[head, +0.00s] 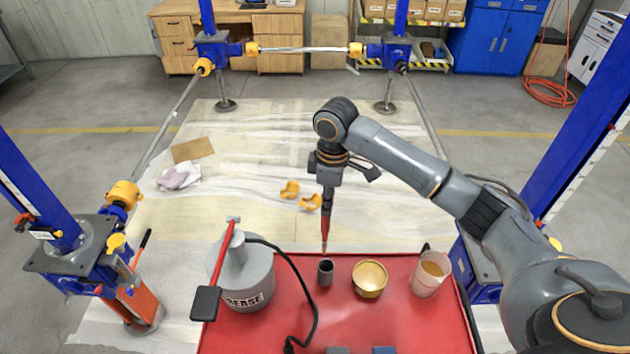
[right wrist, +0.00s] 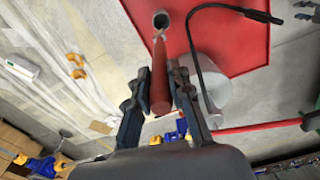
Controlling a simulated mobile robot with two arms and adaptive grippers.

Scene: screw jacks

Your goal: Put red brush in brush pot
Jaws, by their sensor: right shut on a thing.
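The red brush (head: 327,212) hangs nearly upright with its pale tip down, held by my right gripper (head: 328,184). In the right wrist view the gripper (right wrist: 160,95) is shut around the brush's red handle (right wrist: 160,72). The small dark grey cup (head: 325,272), which looks like the brush pot, stands on the red tabletop near its far edge. It also shows in the right wrist view (right wrist: 160,19), just beyond the brush tip. The tip appears outside the pot, close to its opening; the exact height gap cannot be told.
On the red tabletop (head: 400,325), a grease can (head: 248,285) with a red lever and black hose stands left of the pot. A gold bowl (head: 369,278) and a pale cup (head: 430,273) stand right. Blue lift posts (head: 35,190) stand around.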

